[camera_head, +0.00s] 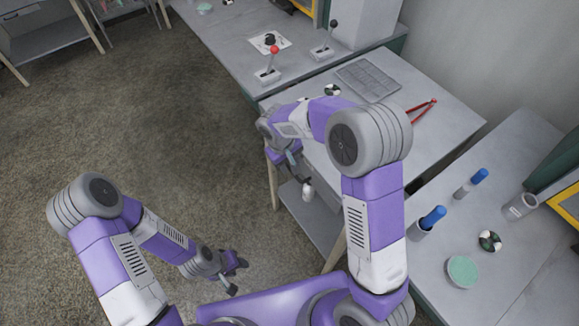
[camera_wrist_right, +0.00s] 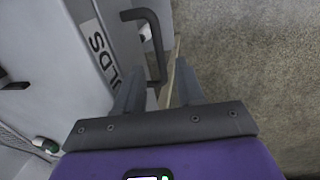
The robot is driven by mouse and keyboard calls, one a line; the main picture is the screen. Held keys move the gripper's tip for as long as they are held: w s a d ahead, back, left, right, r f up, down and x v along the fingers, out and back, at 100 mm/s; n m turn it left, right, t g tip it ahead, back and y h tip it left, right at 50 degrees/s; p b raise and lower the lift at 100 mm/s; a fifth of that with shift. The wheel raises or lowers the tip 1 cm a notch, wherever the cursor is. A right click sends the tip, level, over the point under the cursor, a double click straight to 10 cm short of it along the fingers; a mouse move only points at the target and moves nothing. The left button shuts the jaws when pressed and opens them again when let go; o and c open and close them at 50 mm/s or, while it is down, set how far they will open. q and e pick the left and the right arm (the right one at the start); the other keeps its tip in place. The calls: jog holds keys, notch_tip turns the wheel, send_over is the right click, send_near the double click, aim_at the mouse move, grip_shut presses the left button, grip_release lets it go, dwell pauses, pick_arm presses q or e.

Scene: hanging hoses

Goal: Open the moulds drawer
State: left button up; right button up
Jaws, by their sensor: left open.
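In the head view my right gripper (camera_head: 292,163) is at the bench's left edge, where my arm hides most of the drawer front. My left gripper (camera_head: 236,273) is open and empty, low over the floor.
The bench (camera_head: 450,95) holds a grey grid tray (camera_head: 368,81) and red pliers (camera_head: 424,110). Joysticks stand on the bench behind. Blue-capped bottles (camera_head: 432,218) and a green-topped dish (camera_head: 463,270) are on the right bench. The carpet at left is clear.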

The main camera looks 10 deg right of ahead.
jog(key=shift+w+d+f, duration=0.1)
jog(key=shift+d+f, duration=0.05)
jog(key=shift+f, duration=0.55)
jog(key=shift+d+f, duration=0.1)
jog(key=shift+f, duration=0.55)
grip_shut()
